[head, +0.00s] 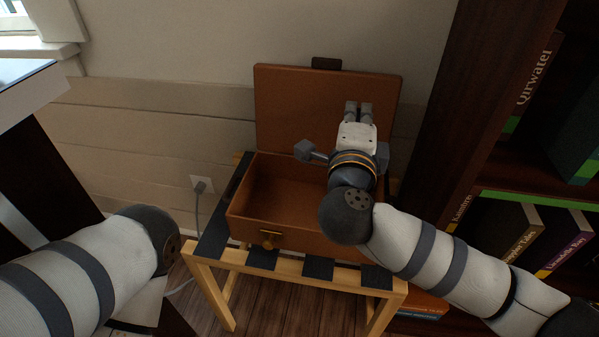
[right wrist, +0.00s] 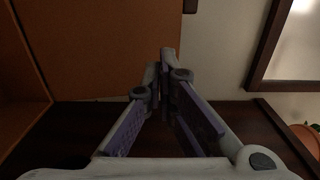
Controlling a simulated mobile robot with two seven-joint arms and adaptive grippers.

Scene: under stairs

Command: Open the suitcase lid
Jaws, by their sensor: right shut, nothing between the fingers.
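The brown suitcase (head: 262,205) stands on a wooden luggage rack with dark straps. Its lid (head: 290,107) is raised upright at the back, near the wall, and the inside of the base looks empty. My right gripper (head: 358,106) is in front of the right part of the lid, above the base; contact with the lid cannot be told. In the right wrist view its fingers (right wrist: 165,60) come together at the tips with nothing between them, and the lid (right wrist: 100,45) fills the upper left. My left gripper is out of view; only its arm shows.
The luggage rack (head: 240,262) has a light wooden frame. A dark bookshelf (head: 440,125) with books stands close on the right. A wall outlet with a plugged cord (head: 199,187) is left of the suitcase. A table edge is at far left.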

